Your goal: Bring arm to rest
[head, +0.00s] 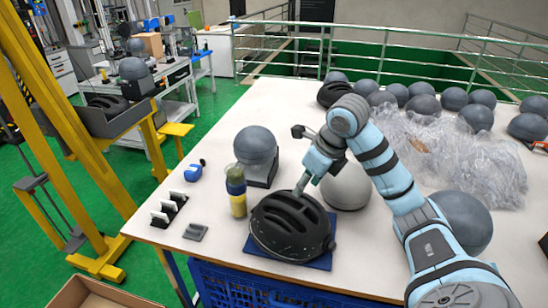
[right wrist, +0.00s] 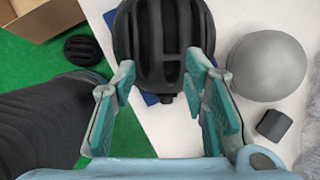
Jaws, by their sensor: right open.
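My right arm comes in from the right in the head view, and its gripper (head: 301,186) is low over a black helmet (head: 291,224). The helmet lies on a dark blue mat (head: 318,262) near the table's front edge. In the right wrist view my right gripper (right wrist: 160,78) has its teal-padded fingers wide apart. The helmet (right wrist: 160,40) shows beyond and between the fingertips; whether a finger touches it I cannot tell. My left gripper is out of view.
A grey headform on a stand (head: 257,153), a yellow-and-dark bottle (head: 236,190) and a pale grey ball (head: 346,188) stand close around the helmet. Several grey balls and crumpled clear plastic (head: 440,150) fill the back right. A yellow frame (head: 62,125) rises at left.

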